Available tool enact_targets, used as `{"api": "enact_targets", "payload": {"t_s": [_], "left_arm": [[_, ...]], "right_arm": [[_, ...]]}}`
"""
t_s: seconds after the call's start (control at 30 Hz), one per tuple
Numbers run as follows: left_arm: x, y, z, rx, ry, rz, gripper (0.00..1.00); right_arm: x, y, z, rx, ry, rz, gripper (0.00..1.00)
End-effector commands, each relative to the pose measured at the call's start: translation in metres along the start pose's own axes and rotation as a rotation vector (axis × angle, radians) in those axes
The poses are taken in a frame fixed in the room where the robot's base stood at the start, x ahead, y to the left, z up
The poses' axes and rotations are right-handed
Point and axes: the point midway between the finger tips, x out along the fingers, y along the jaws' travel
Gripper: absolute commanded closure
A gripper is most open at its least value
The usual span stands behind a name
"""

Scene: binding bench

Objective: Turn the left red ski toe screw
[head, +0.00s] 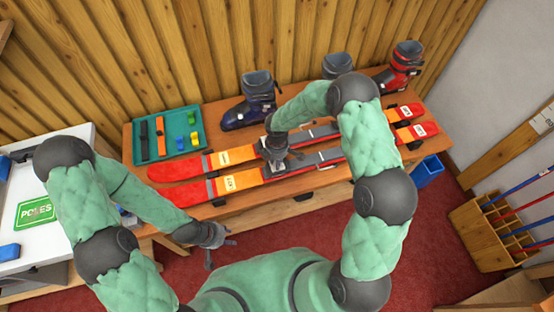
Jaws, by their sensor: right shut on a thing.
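Two red skis lie side by side across the wooden bench, a far one (194,165) and a near one (190,193). Each has an orange and yellow patch and a grey-black binding; the near binding (328,155) shows right of my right gripper. My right gripper (277,164) points down over the skis at the left end of the bindings. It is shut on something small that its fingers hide. The toe screws are too small or covered to make out. My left gripper (222,254) is open and empty, low in front of the bench's front edge.
A teal tray (185,151) with straps and small coloured pieces sits at the bench's back left. A dark blue boot (240,116), a grey boot (337,65) and a red boot (402,66) stand along the back. A blue bin (428,171) stands right of the bench.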

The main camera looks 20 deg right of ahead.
Motion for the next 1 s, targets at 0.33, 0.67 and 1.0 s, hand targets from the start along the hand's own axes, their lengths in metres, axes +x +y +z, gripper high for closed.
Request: {"api": "enact_targets", "payload": {"t_s": [0.33, 0.67, 1.0], "left_arm": [[-0.0055, 0.0020, 0.0003, 0.000, 0.000, 0.000, 0.60], [-0.0062, 0.0022, 0.0003, 0.000, 0.000, 0.000, 0.60], [-0.0061, 0.0022, 0.0003, 0.000, 0.000, 0.000, 0.60]], "right_arm": [[0.0003, -0.0007, 0.0001, -0.152, -0.001, -0.002, 1.00], [0.0006, -0.0007, 0.0001, -0.184, -0.001, -0.002, 1.00], [0.0006, -0.0007, 0.0001, -0.183, -0.001, -0.002, 0.49]]}}
